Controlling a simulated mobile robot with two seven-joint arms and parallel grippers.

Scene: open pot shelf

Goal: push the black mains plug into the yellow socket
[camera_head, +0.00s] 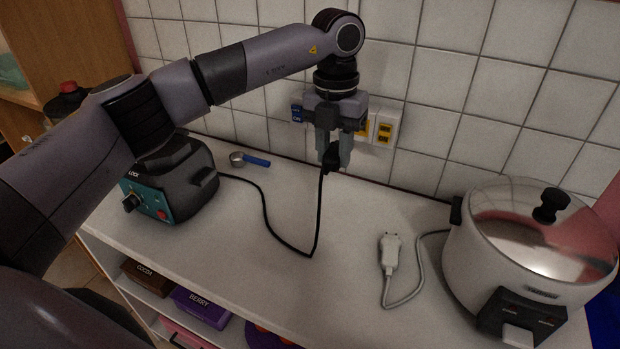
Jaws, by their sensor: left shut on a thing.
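My left gripper (333,160) is shut on the black mains plug (331,156) and holds it above the back of the counter, close to the tiled wall. The plug's black cord hangs down to the counter and runs left to a black appliance. The yellow socket (361,129) is on the wall just right of the gripper, partly hidden behind it. Beside it is another outlet with yellow parts (385,131), and a blue one (297,113) shows left of the gripper. I cannot tell whether the plug touches the wall. My right gripper is not in view.
A black appliance with a teal panel (147,200) stands at the left. A white plug (390,250) lies on the counter (340,295), its cord leading to a large lidded cooker (480,250) at the right. A blue-handled scoop (255,161) lies near the wall. Boxes sit on the shelf below.

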